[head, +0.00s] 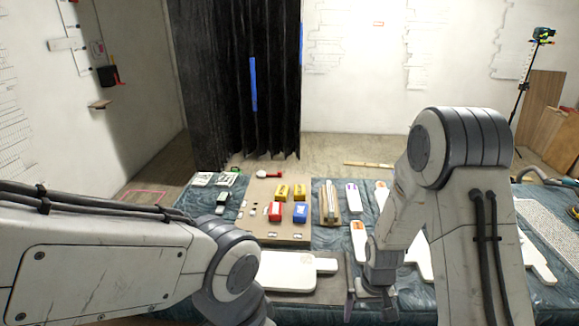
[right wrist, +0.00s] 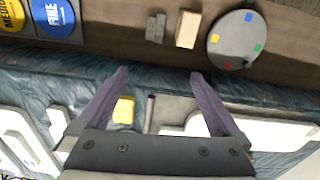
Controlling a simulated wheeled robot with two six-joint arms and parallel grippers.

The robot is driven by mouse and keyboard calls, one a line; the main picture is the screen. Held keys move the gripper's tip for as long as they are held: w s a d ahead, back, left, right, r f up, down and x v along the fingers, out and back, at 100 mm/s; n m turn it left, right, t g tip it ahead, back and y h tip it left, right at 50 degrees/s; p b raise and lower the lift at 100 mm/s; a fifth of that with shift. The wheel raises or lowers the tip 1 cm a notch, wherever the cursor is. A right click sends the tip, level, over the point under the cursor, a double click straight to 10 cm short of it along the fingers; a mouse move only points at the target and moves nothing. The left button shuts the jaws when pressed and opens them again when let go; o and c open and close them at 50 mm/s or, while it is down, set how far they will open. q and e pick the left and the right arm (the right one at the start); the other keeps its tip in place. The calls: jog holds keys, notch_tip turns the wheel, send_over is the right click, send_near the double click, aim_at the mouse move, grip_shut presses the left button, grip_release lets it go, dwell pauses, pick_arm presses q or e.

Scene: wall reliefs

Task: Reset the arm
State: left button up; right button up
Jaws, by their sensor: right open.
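My right arm reaches over the table, and its gripper (head: 372,290) is low near the table's front, beside a white paddle-shaped board (head: 290,268). In the right wrist view the two purple-grey fingers of this gripper (right wrist: 158,76) are spread apart with nothing between their tips. Below and between the fingers lie a small yellow piece (right wrist: 124,110) and pale flat pieces. My left arm fills the lower left of the head view; its gripper is out of sight.
The table has a dark blue-green cover (head: 335,240). A brown board (head: 258,195) bears yellow, red and blue blocks. Right of it stands a wooden tray (head: 329,218). A grey disc (right wrist: 236,40) with coloured squares shows in the wrist view. A black curtain (head: 235,90) hangs behind.

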jog(key=shift+w+a, duration=0.1)
jog(key=shift+a, duration=0.25)
jog(key=shift+r, duration=0.15)
